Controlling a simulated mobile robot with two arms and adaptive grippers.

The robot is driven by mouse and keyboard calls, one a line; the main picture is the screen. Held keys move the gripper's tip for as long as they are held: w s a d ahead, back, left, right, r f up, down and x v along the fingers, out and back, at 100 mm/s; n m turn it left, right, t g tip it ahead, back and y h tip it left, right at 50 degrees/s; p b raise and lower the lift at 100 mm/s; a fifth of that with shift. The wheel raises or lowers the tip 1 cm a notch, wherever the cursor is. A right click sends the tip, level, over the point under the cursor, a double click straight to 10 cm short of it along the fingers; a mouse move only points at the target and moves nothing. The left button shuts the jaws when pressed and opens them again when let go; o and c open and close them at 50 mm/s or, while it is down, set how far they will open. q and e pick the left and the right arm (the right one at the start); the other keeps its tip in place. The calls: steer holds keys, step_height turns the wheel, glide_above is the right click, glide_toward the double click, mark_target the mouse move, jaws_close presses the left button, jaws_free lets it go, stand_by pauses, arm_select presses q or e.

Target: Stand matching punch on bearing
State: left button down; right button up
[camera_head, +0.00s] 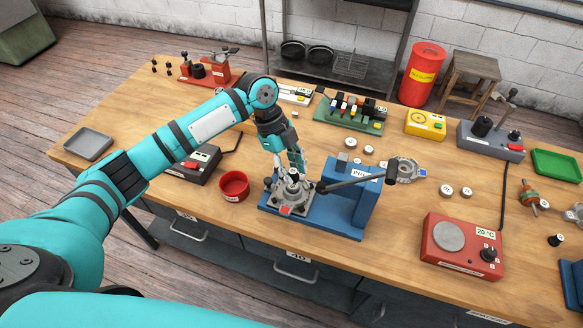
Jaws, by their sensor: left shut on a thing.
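My left gripper (297,168) points down over the blue press (345,208) and is shut on a small piece, probably the punch, mostly hidden between its fingers. Right below is a grey metal housing (290,196) on the press base. The bearing would be in the housing's middle, but I cannot make it out. I cannot tell whether the held piece touches the housing. A green rack (348,124) with several coloured, labelled pieces stands behind the press. My right gripper is not in view.
The press's black lever (355,181) sticks out close to the right of my left gripper. A red bowl (233,186) stands left of the press. A red heater box (462,248) stands to the right.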

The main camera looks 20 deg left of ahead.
arm_select(q)
steer(key=shift+f, duration=0.15)
steer(key=shift+f+b, duration=0.7)
steer(key=shift+f, duration=0.45)
steer(key=shift+f, duration=0.1)
stand_by(0.3)
steer(key=shift+f, duration=0.1)
stand_by(0.7)
steer(key=c, duration=0.9)
jaws_free()
steer(key=shift+p, duration=0.35)
step_height(320, 180, up, 8)
steer(key=p, duration=0.7)
